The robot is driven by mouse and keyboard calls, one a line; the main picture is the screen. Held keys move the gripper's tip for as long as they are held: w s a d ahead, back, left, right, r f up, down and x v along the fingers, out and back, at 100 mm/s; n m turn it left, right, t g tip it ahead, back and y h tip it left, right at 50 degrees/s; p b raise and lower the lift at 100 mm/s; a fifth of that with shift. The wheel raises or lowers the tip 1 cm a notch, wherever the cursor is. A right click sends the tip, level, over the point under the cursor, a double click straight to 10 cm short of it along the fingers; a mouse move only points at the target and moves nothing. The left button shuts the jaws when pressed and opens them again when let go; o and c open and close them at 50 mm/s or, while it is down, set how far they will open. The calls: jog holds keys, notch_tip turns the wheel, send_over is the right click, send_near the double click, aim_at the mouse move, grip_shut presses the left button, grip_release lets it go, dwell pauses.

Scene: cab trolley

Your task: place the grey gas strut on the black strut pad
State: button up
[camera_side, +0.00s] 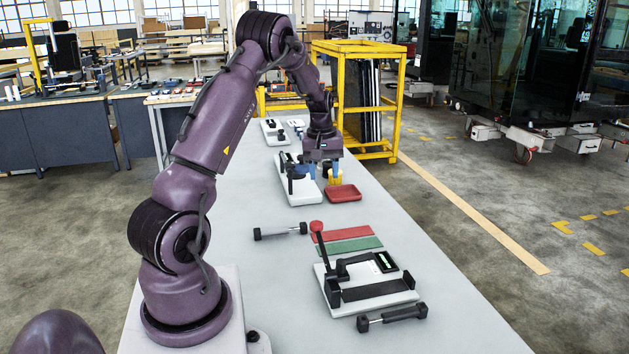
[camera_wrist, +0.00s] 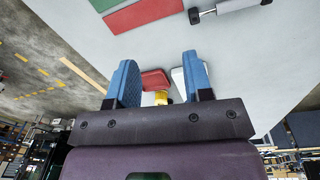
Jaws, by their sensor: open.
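A grey gas strut with black ends (camera_side: 280,231) lies on the table, left of the red and green strips. It also shows at the top right of the wrist view (camera_wrist: 236,5), cut by the edge. A second, darker strut with black ends (camera_side: 391,316) lies in front of a white fixture board. A black pad strip (camera_side: 375,290) on that board looks like the strut pad; nothing lies on it. My gripper (camera_side: 323,172) is open, with its blue fingers pointing down beyond the struts, near a red tray. No strut is between its fingers in the wrist view (camera_wrist: 160,82).
The white fixture board (camera_side: 340,310) carries an upright black lever with a red knob (camera_side: 316,226). Red (camera_side: 342,234) and green (camera_side: 348,246) strips lie behind it. The red tray (camera_side: 343,193), a yellow object (camera_side: 335,179) and another white board (camera_side: 300,192) are close to my gripper.

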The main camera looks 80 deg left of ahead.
jog(key=w+d+r+m+t, duration=0.1)
jog(key=d+r+m, duration=0.3)
jog(key=d+r, duration=0.45)
jog(key=w+d+r+m+t, duration=0.1)
jog(key=d+r+m, duration=0.3)
jog(key=d, duration=0.8)
jog(key=s+d+r+m+t, duration=0.2)
jog(key=s+d+m, duration=0.5)
jog(key=s+d, duration=0.4)
jog(key=d+r, duration=0.1)
jog(key=d, duration=0.3)
jog(key=shift+s+d+r+t, duration=0.25)
jog(key=shift+s+r+t, duration=0.05)
jog(key=shift+s+r, duration=0.1)
jog(key=shift+o, duration=0.7)
jog(key=shift+s+d+f+m, duration=0.15)
jog(key=shift+s+d+m, duration=0.05)
jog(key=shift+s+m, duration=0.2)
